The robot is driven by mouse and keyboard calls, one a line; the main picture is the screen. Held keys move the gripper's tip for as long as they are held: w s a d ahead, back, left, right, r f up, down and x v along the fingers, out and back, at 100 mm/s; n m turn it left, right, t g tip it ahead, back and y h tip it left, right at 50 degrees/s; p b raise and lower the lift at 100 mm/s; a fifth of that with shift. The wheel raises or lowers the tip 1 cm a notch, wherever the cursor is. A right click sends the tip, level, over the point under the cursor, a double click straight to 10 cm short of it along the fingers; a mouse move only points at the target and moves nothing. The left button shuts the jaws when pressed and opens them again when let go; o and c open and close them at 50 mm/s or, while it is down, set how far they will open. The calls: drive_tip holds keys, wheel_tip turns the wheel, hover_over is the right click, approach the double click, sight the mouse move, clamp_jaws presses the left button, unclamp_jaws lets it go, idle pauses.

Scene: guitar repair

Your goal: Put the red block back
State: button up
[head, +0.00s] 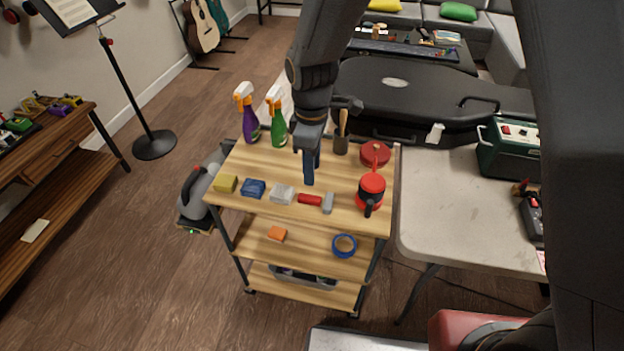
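A small red block (310,199) lies on the wooden top of a cart (255,164), near its front edge. It sits between a white block (282,193) and a grey block (328,203). My gripper (308,182) points down over the cart top, just behind the red block in the picture. Its fingers overlap in this view, so I cannot tell whether they are open. Nothing shows clearly between them, and I cannot tell how high the tips are.
Yellow (226,184) and blue (253,188) blocks lie left. A red-and-black pot (371,190), red tin (376,153) and brush cup (341,145) stand right. Spray bottles (276,130) stand behind. An orange block (277,233) and blue tape roll (344,245) lie on the shelf below.

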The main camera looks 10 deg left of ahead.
drive_tip(key=shift+r, duration=0.9)
drive_tip(key=s+d+r+m, duration=0.2)
drive_tip(key=d+m, duration=0.3)
drive_tip(key=d, duration=0.4)
drive_tip(key=s+d+r+m+t, duration=0.1)
drive_tip(key=s+d+m, duration=0.3)
drive_tip(key=d, duration=0.5)
drive_tip(key=s+d+r+m, duration=0.3)
drive_tip(key=d+m, duration=0.5)
drive_tip(key=d, duration=0.2)
drive_tip(key=shift+s+r, duration=0.15)
drive_tip(key=shift+r, duration=0.25)
drive_tip(key=shift+a, duration=0.1)
